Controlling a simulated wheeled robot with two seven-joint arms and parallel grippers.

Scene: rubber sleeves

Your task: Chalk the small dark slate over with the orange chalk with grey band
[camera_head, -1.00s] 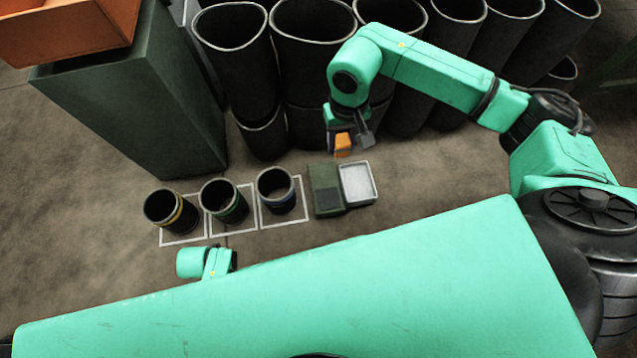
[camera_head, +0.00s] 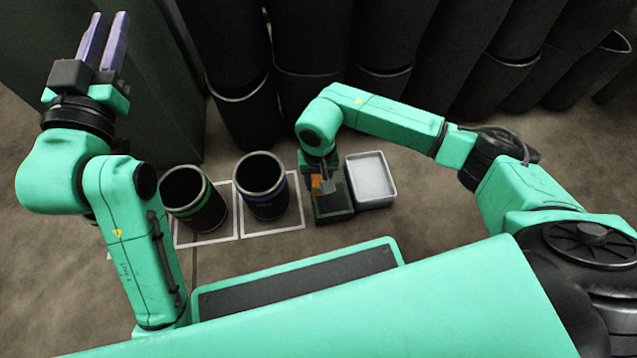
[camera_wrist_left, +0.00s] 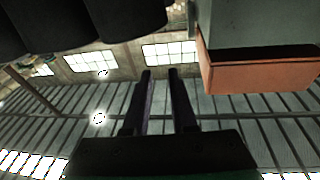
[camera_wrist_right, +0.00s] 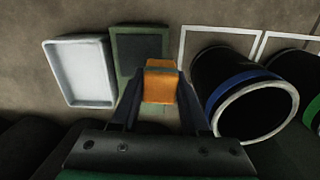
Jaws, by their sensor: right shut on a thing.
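The small dark slate (camera_head: 331,206) lies in a green frame on the ground; it also shows in the right wrist view (camera_wrist_right: 140,47). My right gripper (camera_head: 323,187) points down over it, shut on the orange chalk (camera_wrist_right: 160,84). The chalk hides part of the slate in the right wrist view. No orange marking shows on the visible slate. My left gripper (camera_head: 108,38) is raised at the far left, its purple fingers apart and empty.
A white tray (camera_head: 371,180) stands right beside the slate. Black sleeves with a green band (camera_head: 197,203) and a blue band (camera_head: 263,187) stand in white squares left of it. Large dark tubes (camera_head: 245,110) stand behind. A dark green block (camera_head: 165,100) stands behind my left arm.

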